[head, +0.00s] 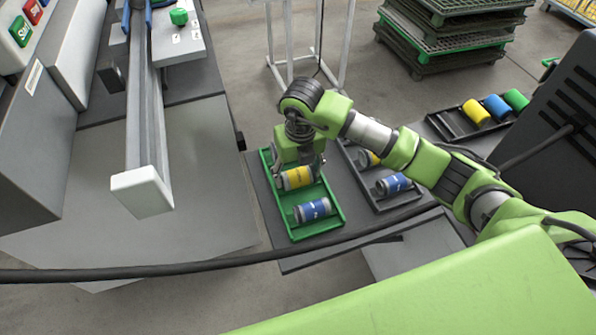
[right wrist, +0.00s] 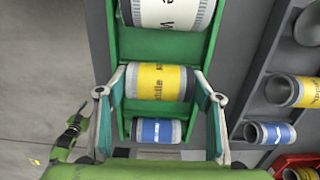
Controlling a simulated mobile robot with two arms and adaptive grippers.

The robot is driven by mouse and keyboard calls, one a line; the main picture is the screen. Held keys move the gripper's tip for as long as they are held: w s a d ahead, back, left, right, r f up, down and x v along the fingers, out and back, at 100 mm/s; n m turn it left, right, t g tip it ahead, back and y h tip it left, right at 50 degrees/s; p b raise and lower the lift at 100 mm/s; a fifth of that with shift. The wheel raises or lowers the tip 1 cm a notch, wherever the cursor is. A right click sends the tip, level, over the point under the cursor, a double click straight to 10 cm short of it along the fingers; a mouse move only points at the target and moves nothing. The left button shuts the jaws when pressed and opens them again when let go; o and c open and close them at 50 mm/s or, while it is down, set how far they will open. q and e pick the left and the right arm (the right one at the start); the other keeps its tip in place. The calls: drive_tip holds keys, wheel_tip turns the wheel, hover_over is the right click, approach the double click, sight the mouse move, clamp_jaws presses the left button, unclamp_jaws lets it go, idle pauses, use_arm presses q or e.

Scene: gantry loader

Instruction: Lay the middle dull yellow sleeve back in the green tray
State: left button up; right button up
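The middle dull yellow sleeve (head: 297,177) is at the green tray (head: 341,215), lying crosswise, with grey ends. In the right wrist view the sleeve (right wrist: 160,82) lies level between the fingers of my right gripper (right wrist: 160,72), one fingertip against each end. My right gripper (head: 298,165) reaches down over the tray from above and hides part of it. A blue sleeve (head: 312,209) lies in the tray's near part. A white sleeve (right wrist: 172,12) lies at the tray's other end in the right wrist view.
A dark rack (head: 399,201) with yellow and blue sleeves stands right of the tray, partly behind my arm. Another dark tray (head: 447,124) holds yellow, blue and green sleeves. The gantry's grey beam (head: 147,125) hangs at left. A black cable crosses in front of the tray.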

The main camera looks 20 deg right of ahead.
drive_tip(key=shift+o, duration=1)
drive_tip(key=shift+r, duration=0.1)
wheel_tip(320, 180, up, 18)
drive_tip(key=s+p, duration=0.1)
drive_tip(key=p, duration=0.2)
idle(0.6)
